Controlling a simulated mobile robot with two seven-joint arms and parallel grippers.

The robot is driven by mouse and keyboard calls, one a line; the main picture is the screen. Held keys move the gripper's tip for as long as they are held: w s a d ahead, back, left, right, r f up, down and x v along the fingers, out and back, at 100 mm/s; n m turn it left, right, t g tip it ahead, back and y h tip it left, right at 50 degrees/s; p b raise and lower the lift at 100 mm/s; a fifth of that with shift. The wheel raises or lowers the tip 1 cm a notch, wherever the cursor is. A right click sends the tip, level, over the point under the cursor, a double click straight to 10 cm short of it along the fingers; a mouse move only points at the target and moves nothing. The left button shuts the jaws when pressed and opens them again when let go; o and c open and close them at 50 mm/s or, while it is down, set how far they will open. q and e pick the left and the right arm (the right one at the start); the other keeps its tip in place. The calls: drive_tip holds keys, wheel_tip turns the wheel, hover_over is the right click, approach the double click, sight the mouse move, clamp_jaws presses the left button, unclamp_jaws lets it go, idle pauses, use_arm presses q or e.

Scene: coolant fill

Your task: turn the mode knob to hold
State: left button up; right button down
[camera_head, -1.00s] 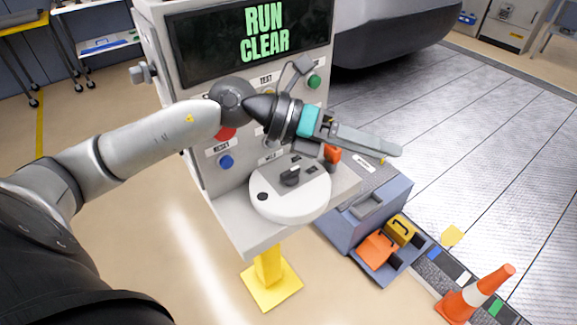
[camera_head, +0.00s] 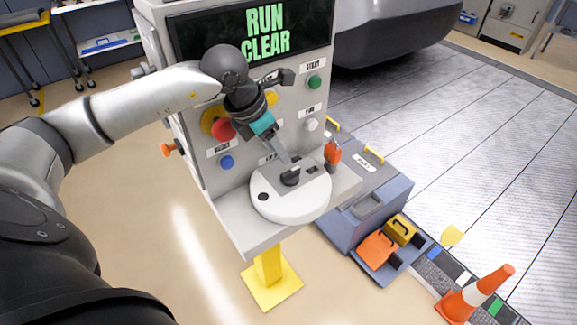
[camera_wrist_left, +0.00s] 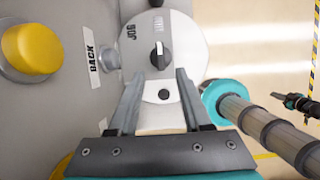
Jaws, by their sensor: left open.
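The mode knob (camera_head: 290,178) is a small black knob on a round white dial plate (camera_head: 285,207) on the console's shelf. In the left wrist view the knob (camera_wrist_left: 159,55) shows a white mark toward the picture's top. A JOG label (camera_wrist_left: 131,31) is left of it; other labels are too small or cut off to read. My left gripper (camera_head: 290,166) points down at the knob. In the left wrist view its open fingers (camera_wrist_left: 155,76) stand either side of the knob's line, tips just short of it. I cannot tell whether they touch it.
The console screen (camera_head: 268,35) reads RUN CLEAR. Blue (camera_head: 226,162), green (camera_head: 314,82) and white (camera_head: 311,125) buttons sit on the panel near my arm. An orange-handled part (camera_head: 332,152) stands right of the dial. A blue-grey cabinet (camera_head: 372,205) is beside the console.

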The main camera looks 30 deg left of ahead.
sight(290, 170)
use_arm(q)
drive_tip(key=x, duration=0.8)
drive_tip(key=shift+w+d+f, duration=0.15)
drive_tip(key=shift+f, duration=0.05)
clamp_jaws()
idle(1.1)
